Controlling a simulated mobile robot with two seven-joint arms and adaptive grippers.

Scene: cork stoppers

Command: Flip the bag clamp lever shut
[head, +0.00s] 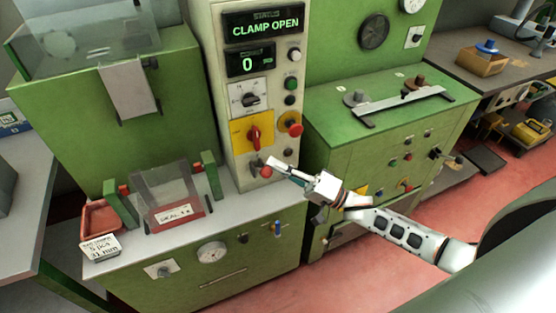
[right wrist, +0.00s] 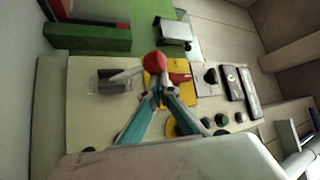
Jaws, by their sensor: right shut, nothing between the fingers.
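The bag clamp lever has a red ball knob (head: 265,171) low on the front of the pale control column. In the right wrist view its red ball (right wrist: 155,62) sits on a pale rod that comes out of a grey slotted plate (right wrist: 108,82). The display (head: 264,26) above reads CLAMP OPEN. My right gripper (head: 273,163) is shut and empty, with its fingertips close by the knob. In the right wrist view the fingertips (right wrist: 157,94) are just below the ball; I cannot tell whether they touch it. My left gripper is not in view.
A yellow plate with a red rotary switch (head: 254,135) and a red mushroom button (head: 291,123) sit just above the lever. A clear-sided bag holder (head: 166,187) and a red tray (head: 101,217) stand on the bench at left. A green cabinet (head: 345,151) stands close at right.

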